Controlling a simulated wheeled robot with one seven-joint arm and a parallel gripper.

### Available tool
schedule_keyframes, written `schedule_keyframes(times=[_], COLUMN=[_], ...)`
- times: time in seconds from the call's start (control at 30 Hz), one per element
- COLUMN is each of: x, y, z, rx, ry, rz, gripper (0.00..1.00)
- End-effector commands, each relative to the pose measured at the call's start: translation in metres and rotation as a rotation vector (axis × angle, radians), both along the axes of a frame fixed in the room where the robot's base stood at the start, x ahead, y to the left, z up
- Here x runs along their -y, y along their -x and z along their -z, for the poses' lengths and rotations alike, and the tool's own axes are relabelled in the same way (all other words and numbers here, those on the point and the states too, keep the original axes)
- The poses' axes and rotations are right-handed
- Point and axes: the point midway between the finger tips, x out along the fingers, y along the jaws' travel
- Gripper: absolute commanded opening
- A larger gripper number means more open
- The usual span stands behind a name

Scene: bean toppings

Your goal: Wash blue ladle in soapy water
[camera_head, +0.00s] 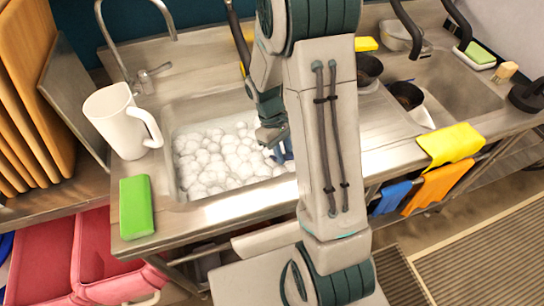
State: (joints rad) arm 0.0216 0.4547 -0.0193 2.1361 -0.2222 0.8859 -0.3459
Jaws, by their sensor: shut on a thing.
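The left sink basin (172,150) is filled with white foamy suds (222,158). My gripper (277,146) is at the right side of this basin, low over the suds, and is partly hidden by my arm. A small blue piece (287,150) shows at the fingertips, likely part of the blue ladle. My gripper is shut on it. The rest of the ladle is hidden by my arm or the foam, so I cannot tell how deep it sits.
A white pitcher (120,122) and green sponge (136,207) stand left of the basin, below a faucet (128,75). Dark bowls (406,96) sit right of my arm, near a second sink (462,95). Yellow (450,145) and orange (437,186) cloths hang at the front edge.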

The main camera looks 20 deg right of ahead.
Motion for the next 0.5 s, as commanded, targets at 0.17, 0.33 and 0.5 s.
schedule_keyframes(times=[0.17,0.33,0.5], x=[0.01,0.001,-0.016], y=[0.0,0.0,0.0], z=[0.0,0.0,0.0], rx=[0.001,0.0,-0.001], ry=[0.0,-0.001,-0.001], rz=[0.0,-0.003,-0.004], gripper=[0.0,0.0,0.0])
